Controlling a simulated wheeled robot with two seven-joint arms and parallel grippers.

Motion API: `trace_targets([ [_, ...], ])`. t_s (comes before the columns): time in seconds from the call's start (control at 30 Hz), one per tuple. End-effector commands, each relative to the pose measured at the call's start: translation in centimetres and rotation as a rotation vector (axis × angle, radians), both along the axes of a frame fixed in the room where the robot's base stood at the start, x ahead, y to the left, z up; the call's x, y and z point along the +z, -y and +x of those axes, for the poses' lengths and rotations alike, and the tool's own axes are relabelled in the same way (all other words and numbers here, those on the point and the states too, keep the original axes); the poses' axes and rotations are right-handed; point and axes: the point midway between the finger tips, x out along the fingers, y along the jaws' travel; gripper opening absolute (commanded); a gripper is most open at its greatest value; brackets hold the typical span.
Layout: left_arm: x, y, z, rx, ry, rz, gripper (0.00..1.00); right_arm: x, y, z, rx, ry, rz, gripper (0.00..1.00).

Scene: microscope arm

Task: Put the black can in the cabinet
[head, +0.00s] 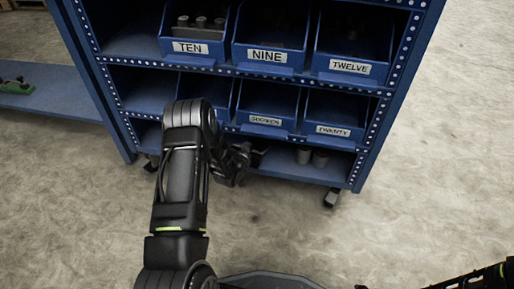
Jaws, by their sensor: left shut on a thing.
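The cabinet (377,140) is a blue metal shelf rack on casters, with labelled blue bins on its upper shelves and an open bottom shelf. My left arm reaches forward to its lower front. My left gripper (243,160) is at the opening of the bottom shelf, left of the middle, shut on a small dark thing (258,157) that looks like the black can. The gripper and the shadow hide most of it, and I cannot tell if it touches the shelf. My right gripper is not in view; only part of my right arm shows at the lower right.
Two grey cans (311,157) stand on the bottom shelf, right of my left gripper. Bins (266,125) hang low above that shelf. A blue side shelf (50,103) with a green item is at the left. The floor (440,170) at the right is clear.

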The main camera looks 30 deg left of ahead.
Motion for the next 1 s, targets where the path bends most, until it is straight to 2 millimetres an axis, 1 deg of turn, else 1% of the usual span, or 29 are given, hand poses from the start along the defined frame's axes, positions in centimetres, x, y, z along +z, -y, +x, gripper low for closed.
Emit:
trace_targets([
  [0.03,0.26,-0.05,0.07,0.001,0.003,0.001,0.03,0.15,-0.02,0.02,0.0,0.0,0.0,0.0],
  [0.17,0.28,-0.05,0.07,0.001,0.003,0.001,0.03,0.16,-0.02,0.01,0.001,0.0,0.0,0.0],
  [0.3,-0.06,-0.04,0.04,0.0,0.003,0.0,0.03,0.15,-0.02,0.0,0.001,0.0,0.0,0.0],
  [0.33,-0.12,-0.03,0.01,0.0,0.001,0.0,0.65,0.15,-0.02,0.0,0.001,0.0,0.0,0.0],
  [0.4,-0.1,-0.03,0.01,0.0,0.001,0.0,0.71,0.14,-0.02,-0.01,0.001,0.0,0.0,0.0],
  [0.6,-0.08,-0.03,0.01,0.0,0.001,0.0,0.86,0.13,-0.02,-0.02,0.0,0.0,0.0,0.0],
  [0.83,-0.04,-0.03,0.01,0.0,0.001,0.0,0.86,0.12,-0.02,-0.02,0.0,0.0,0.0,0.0],
  [0.93,0.31,-0.06,0.03,0.001,0.002,0.001,0.86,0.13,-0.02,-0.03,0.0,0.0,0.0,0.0],
  [1.0,0.63,-0.02,-0.5,0.001,0.001,0.001,0.86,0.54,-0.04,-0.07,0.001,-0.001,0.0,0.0],
])
